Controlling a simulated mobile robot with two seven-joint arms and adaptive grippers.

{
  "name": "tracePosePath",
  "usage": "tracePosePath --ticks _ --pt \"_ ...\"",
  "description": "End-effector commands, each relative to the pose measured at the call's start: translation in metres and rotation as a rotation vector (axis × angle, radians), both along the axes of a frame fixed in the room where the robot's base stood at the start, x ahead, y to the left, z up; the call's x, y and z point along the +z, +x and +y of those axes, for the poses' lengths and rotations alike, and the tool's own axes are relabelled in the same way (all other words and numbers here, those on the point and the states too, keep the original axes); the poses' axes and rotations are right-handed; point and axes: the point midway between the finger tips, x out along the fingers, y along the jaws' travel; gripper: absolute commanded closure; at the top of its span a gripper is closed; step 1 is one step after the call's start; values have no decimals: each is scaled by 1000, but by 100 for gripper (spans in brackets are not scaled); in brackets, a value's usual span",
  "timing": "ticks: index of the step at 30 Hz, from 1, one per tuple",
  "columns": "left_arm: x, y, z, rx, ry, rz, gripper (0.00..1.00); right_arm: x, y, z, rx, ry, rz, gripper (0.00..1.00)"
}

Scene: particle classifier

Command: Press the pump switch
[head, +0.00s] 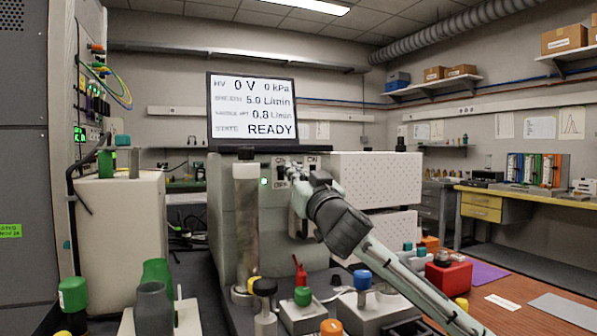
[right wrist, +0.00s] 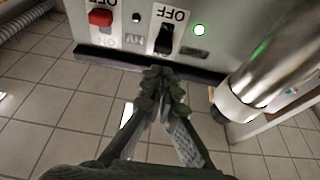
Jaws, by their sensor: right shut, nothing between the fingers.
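In the right wrist view, seen upside down, the front panel carries a black switch (right wrist: 165,38) on a white plate marked OFF. A lit green lamp (right wrist: 199,30) and a small unreadable label are beside it. A red switch (right wrist: 100,18) with OFF and ON marks sits farther left, beside a dark lamp and an HV label. I cannot read which is the pump switch. My right gripper (right wrist: 160,76) is shut and empty, its tips close to the black switch in the picture, apparently apart from it. In the head view my right gripper (head: 318,180) partly covers the switch panel (head: 281,170).
A display (head: 252,112) above reads READY, 0 V and 0 kPa. A red box (head: 448,274) lies right, beyond my right arm.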

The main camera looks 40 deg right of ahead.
Motion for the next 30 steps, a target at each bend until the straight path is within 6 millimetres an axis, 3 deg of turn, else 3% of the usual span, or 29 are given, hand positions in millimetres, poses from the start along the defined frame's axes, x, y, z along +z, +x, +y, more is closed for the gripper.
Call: tracePosePath --ticks 3,9,23,30 --pt "-12 0 -1 -1 -8 9 60 11 19 -5 0 2 -1 100" --pt "-27 1 -2 -2 -16 12 60 15 38 -9 1 2 0 100" --pt "-32 1 -2 -2 -17 15 60 11 41 -9 1 2 1 100" --pt "6 0 0 -1 3 -8 60 -11 41 -9 2 3 1 100"
